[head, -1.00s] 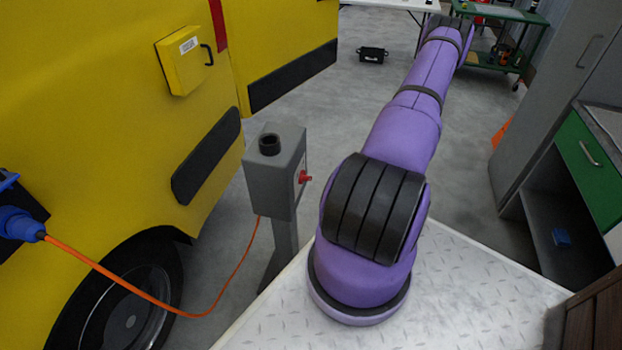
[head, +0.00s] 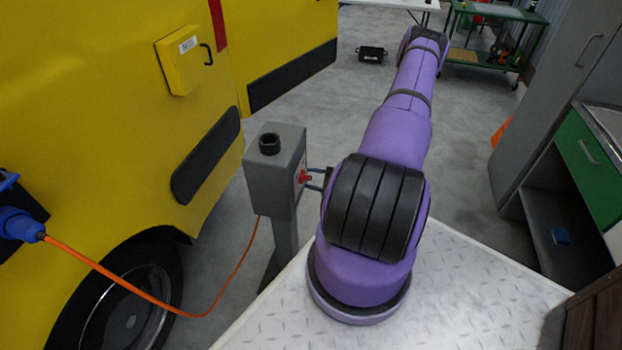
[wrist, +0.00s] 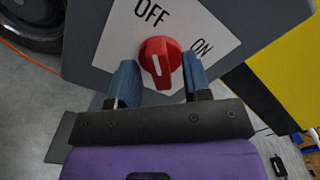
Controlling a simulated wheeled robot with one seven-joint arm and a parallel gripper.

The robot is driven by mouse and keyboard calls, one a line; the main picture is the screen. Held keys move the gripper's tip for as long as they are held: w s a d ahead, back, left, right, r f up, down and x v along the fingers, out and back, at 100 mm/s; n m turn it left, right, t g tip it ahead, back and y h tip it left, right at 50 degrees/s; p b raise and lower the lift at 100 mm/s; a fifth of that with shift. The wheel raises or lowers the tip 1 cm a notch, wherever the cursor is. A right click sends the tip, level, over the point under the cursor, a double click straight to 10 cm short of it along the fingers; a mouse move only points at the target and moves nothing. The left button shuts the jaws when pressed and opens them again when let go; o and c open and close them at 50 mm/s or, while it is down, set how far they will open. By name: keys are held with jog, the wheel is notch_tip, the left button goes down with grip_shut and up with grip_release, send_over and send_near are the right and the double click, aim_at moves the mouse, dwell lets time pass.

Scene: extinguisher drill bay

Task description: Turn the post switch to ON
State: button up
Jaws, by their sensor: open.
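The grey post (head: 272,178) stands beside the yellow vehicle. Its red switch knob (head: 305,177) is on the face toward my arm. In the wrist view the knob (wrist: 172,48) sits on a white plate (wrist: 118,42), with OFF above it and ON to its right. A short white mark shows on the knob's lower part; I cannot tell which label it stands for. My gripper (head: 314,179) is open, its two blue fingers on either side of the knob. In the wrist view the gripper (wrist: 159,72) shows a gap at the left finger; the right finger is close to the knob, contact unclear.
An orange cable (head: 130,288) runs from the post to a blue plug (head: 20,224) on the yellow vehicle (head: 110,120). A grey cabinet (head: 555,90) and green drawer (head: 590,160) stand at right. Open floor lies behind the post.

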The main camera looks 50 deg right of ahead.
jog(key=shift+w+a, duration=0.1)
jog(key=shift+w, duration=0.2)
grip_shut()
